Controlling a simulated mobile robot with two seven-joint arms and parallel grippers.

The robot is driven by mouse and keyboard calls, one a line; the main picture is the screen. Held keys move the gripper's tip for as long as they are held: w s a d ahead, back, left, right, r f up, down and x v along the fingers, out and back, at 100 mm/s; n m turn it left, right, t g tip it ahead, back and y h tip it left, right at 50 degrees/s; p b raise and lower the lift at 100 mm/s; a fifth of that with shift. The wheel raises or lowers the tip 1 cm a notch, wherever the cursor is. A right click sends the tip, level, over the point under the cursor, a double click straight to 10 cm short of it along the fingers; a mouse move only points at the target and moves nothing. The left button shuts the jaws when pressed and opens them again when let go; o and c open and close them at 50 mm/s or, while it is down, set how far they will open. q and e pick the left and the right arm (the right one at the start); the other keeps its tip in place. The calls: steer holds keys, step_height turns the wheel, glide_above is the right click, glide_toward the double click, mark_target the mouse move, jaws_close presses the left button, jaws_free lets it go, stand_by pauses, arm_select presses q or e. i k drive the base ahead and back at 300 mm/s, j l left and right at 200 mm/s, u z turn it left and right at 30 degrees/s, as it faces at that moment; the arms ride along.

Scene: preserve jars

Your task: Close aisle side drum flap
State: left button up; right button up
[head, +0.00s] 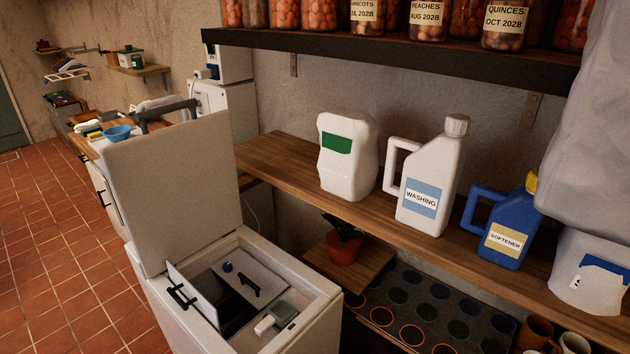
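A white top-loading washer (255,338) stands at the lower middle with its lid (170,185) raised. Inside its opening, the left drum flap (192,294), on the side of the tiled aisle, stands up at a tilt, with a dark handle (183,296) on its outer face. A dark gap shows beside it. The right drum flap (262,272) lies nearly flat, with a black handle (250,285) and a round dark knob. Neither of my grippers is in view.
A wooden shelf holds a white jug with a green label (347,155), a washing jug (432,185) and a blue softener jug (502,225). Preserve jars (427,18) line the shelf above. A potted plant (343,248) stands right of the washer. The tiled floor (50,240) at left is clear.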

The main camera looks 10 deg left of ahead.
mark_target(194, 298)
steer(key=u, duration=1.2)
